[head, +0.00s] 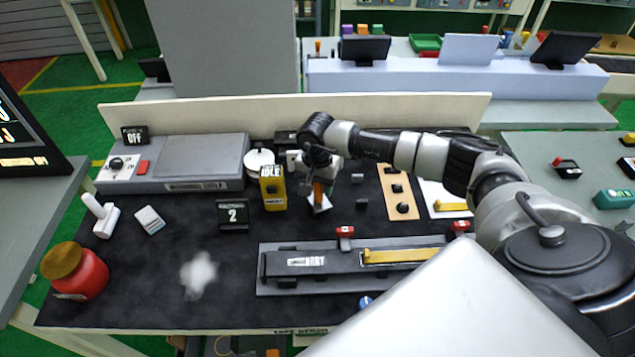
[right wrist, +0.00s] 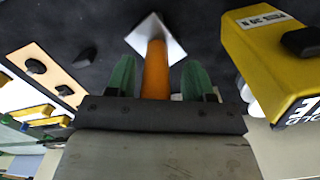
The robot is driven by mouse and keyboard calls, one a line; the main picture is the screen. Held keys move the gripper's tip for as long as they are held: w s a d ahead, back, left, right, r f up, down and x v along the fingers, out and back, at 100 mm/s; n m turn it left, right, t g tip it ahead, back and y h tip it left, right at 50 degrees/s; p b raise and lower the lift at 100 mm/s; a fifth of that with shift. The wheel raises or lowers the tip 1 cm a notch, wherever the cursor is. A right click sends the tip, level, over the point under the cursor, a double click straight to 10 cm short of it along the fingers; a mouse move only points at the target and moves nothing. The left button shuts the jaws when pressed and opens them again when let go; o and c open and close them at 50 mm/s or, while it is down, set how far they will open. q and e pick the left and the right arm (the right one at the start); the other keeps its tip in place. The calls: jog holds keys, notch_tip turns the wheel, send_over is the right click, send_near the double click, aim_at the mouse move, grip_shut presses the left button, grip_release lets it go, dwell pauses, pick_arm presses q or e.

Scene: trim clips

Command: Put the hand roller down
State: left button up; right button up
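My right gripper (head: 318,178) is over the back middle of the dark table mat. In the right wrist view its two green fingers (right wrist: 160,78) stand on either side of an orange handle (right wrist: 155,68), which I take as the hand roller. A pale, diamond-shaped flat end (right wrist: 155,36) shows beyond the handle. In the head view the pale end (head: 320,203) is just below the fingers; whether it touches the mat is unclear. Narrow gaps seem to show beside the handle, but the fingers appear closed around it. My left gripper is out of view.
A yellow box (head: 272,190) stands close left of the gripper, also in the right wrist view (right wrist: 275,60). A tan board with black knobs (head: 398,190) lies right. A long dark fixture (head: 350,265) lies in front. A white-handled tool (head: 100,215) and red jar (head: 75,272) are left.

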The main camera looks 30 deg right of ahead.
jog(key=shift+r, duration=0.15)
jog(key=shift+s+r+p, duration=0.1)
jog(key=shift+r+p, duration=0.35)
jog(key=shift+r, duration=0.05)
jog(key=shift+r+p, duration=0.4)
jog(key=shift+p, duration=0.1)
notch_tip(320, 180, up, 11)
jog(key=b, duration=0.4)
jog(key=shift+f+b, duration=0.15)
jog(key=shift+b, duration=0.25)
jog(key=shift+r, duration=0.5)
